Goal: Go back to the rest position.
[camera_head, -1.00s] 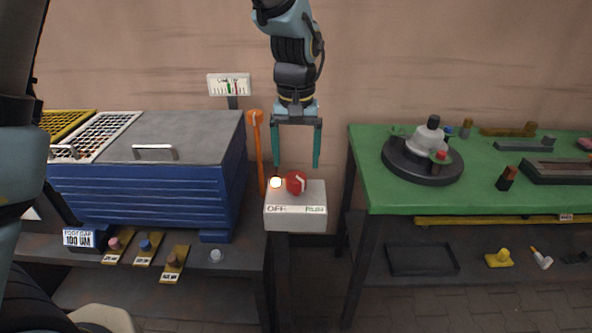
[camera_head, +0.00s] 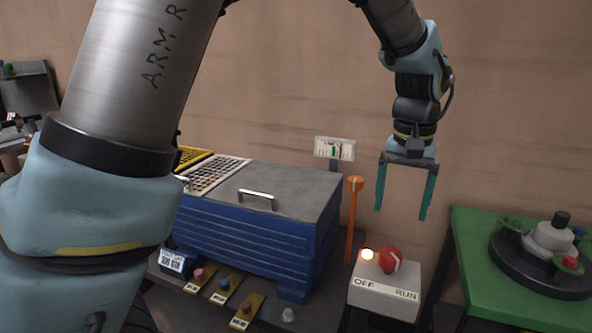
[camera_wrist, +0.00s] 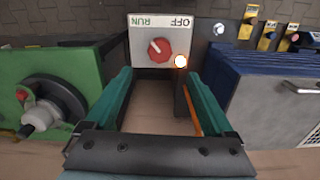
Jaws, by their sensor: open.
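My gripper (camera_head: 404,202) hangs open and empty, with its two teal fingers pointing down. It is above the grey OFF/RUN switch box (camera_head: 385,298) and apart from it. The box carries a red knob (camera_head: 389,260) and a lit lamp (camera_head: 367,254). In the wrist view, the open fingers (camera_wrist: 158,92) reach toward the box (camera_wrist: 137,50), and the red knob (camera_wrist: 159,48) and glowing lamp (camera_wrist: 181,61) show between and beyond them. Nothing is between the fingers.
A blue ribbed tank (camera_head: 250,240) with a grey lid stands left of the box. An orange lever (camera_head: 351,220) and a small gauge (camera_head: 335,149) stand behind it. A green table (camera_head: 480,262) with a round black fixture (camera_head: 540,262) is at right.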

